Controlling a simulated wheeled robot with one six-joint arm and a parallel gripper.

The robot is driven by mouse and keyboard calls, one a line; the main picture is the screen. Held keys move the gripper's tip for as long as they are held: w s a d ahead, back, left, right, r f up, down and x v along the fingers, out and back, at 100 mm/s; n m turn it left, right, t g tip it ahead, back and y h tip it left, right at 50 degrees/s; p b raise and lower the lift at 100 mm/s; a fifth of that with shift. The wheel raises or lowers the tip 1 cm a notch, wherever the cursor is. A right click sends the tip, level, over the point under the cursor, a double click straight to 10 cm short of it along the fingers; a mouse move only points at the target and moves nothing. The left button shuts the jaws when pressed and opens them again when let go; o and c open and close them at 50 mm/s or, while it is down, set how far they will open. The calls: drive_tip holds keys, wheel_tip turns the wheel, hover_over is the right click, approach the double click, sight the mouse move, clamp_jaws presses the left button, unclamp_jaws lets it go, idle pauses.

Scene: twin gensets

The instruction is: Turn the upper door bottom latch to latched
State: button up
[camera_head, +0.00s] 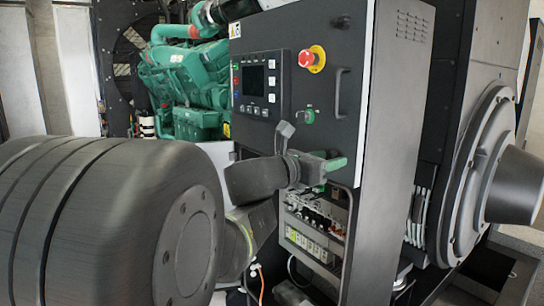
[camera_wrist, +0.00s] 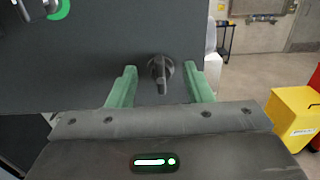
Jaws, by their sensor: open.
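The upper door (camera_head: 300,85) of the grey control cabinet shows in the head view, and its dark face fills the upper left of the wrist view (camera_wrist: 100,45). The bottom latch (camera_wrist: 161,74) is a black knob on a round base near the door's lower right edge, with its grip pointing roughly straight down. In the head view I cannot make it out behind my gripper. My gripper (camera_head: 328,174) is at the door's lower edge. In the wrist view my gripper (camera_wrist: 160,82) is open, one green finger on each side of the latch, apart from it.
A red emergency stop (camera_head: 312,59), a display (camera_head: 259,82), a green-ringed switch (camera_head: 308,116) and a black handle (camera_head: 340,92) are on the door. Below it is an open bay with wiring (camera_head: 315,235). A yellow bin (camera_wrist: 295,120) stands at the right.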

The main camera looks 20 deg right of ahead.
drive_tip(key=shift+d, duration=0.2)
drive_tip(key=c, duration=1)
drive_tip(key=shift+o, duration=0.2)
